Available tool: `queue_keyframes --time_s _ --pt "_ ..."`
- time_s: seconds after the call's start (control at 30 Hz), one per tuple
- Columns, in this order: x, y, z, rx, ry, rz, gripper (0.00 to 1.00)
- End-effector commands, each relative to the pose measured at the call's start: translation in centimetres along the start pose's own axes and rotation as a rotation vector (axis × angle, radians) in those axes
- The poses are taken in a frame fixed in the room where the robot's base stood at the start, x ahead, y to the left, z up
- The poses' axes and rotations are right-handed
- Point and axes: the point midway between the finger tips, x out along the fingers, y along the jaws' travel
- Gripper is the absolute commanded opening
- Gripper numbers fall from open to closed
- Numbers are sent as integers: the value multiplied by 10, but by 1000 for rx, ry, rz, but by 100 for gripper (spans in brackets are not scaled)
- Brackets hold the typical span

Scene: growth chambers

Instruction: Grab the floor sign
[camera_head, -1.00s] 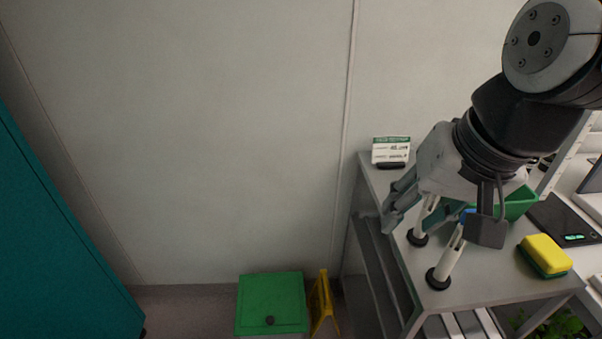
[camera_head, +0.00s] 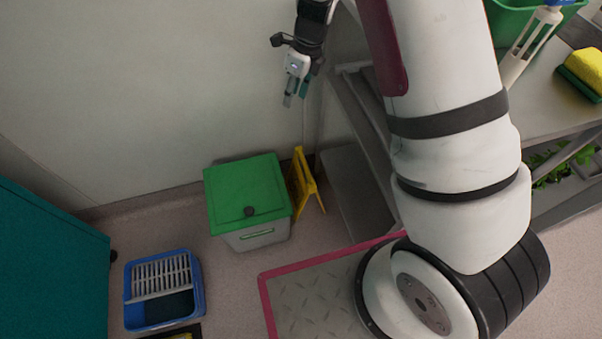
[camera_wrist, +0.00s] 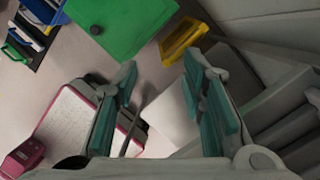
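The yellow floor sign (camera_head: 305,182) stands on the floor against the wall, between a green-lidded bin and the metal bench, in the head view. It also shows in the wrist view (camera_wrist: 183,42), at the top middle, beyond my fingertips. My gripper (camera_head: 295,95) is above the sign, well clear of it, pointing down near the wall. In the wrist view my gripper (camera_wrist: 160,75) has its two teal-padded fingers spread apart with nothing between them.
The bin with a green lid (camera_head: 248,195) stands close at the sign's left. The bench's lower shelf (camera_head: 355,190) is close at its right.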

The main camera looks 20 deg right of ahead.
Motion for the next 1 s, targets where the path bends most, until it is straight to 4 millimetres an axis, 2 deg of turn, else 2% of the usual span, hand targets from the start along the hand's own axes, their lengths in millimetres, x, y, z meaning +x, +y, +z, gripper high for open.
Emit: queue_keyframes --time_s 0.03,0.2,0.3,0.4,0.5,0.6,0.77,1.0 --pt "45 -12 -6 94 30 -4 37" --pt "146 -42 -24 408 92 -58 37" --pt "192 -54 -37 549 117 -93 37" --pt "225 -62 -48 651 133 -124 37" --pt "245 -67 -55 718 141 -146 37" --pt "256 -70 -59 753 144 -158 37" --pt "277 -72 -64 767 146 -162 37" --pt "321 -76 -73 765 146 -162 37"
